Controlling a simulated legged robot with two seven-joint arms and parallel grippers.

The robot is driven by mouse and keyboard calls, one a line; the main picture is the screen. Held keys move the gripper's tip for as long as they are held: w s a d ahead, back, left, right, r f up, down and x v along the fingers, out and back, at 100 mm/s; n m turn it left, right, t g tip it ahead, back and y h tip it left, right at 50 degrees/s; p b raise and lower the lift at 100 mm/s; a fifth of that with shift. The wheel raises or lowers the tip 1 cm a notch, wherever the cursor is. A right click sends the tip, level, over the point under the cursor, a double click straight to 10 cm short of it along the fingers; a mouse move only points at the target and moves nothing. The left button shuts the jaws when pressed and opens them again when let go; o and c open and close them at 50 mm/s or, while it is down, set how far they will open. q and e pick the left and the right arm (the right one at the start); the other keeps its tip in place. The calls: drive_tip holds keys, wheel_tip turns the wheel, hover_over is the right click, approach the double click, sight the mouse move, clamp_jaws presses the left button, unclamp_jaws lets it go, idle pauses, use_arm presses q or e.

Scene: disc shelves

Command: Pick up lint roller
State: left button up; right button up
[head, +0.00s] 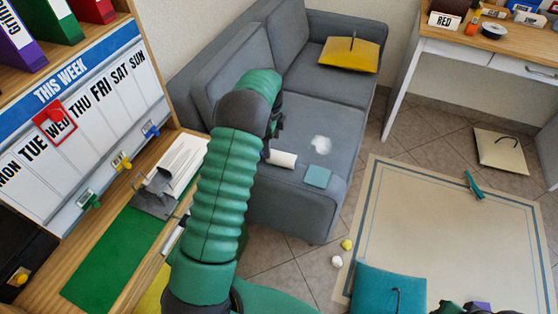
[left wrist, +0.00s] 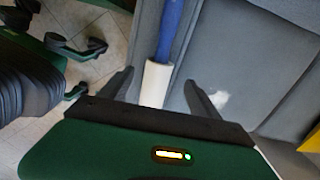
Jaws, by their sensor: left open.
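The lint roller has a white roll (head: 282,158) that shows on the grey sofa seat, beside my left gripper (head: 274,130). In the left wrist view its white roll (left wrist: 155,86) lies between the two dark fingers of my open left gripper (left wrist: 158,92), with a gap on both sides. Its blue handle (left wrist: 172,28) points away from the gripper. In the head view my left arm hides the handle. Whether the fingers are level with the roll or above it I cannot tell. Dark parts of my right gripper (head: 465,308) show at the bottom edge, cut off.
The grey sofa (head: 325,100) holds a white fuzzy patch (head: 320,145), a teal cloth (head: 317,177) and a yellow cushion (head: 349,54). A wooden desk (head: 125,235) stands at left. A teal cushion (head: 388,288) and small balls lie on the floor near the beige rug (head: 440,215).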

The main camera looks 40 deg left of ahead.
use_arm(q)
drive_tip(key=f, duration=0.2)
drive_tip(key=a+f+b, duration=0.1)
drive_tip(key=f, duration=0.1)
drive_tip(key=a+f+b, duration=0.1)
drive_tip(key=f, duration=0.1)
drive_tip(key=shift+s+f, duration=0.25)
drive_tip(key=shift+f, duration=0.05)
drive_tip(key=shift+d+f, duration=0.1)
drive_tip(key=shift+d+r, duration=0.35)
drive_tip(key=shift+d, duration=0.15)
drive_tip(key=shift+c, duration=0.2)
drive_tip(key=shift+d+r, duration=0.1)
drive_tip(key=shift+d, duration=0.05)
drive_tip(key=shift+c, duration=2.5)
drive_tip(key=shift+a+f, duration=0.2)
drive_tip(key=shift+a, duration=0.15)
drive_tip(key=c, duration=1)
drive_tip(key=shift+d, duration=0.1)
use_arm(e)
drive_tip(key=shift+a+f, duration=0.6)
drive_tip(key=shift+f, duration=0.2)
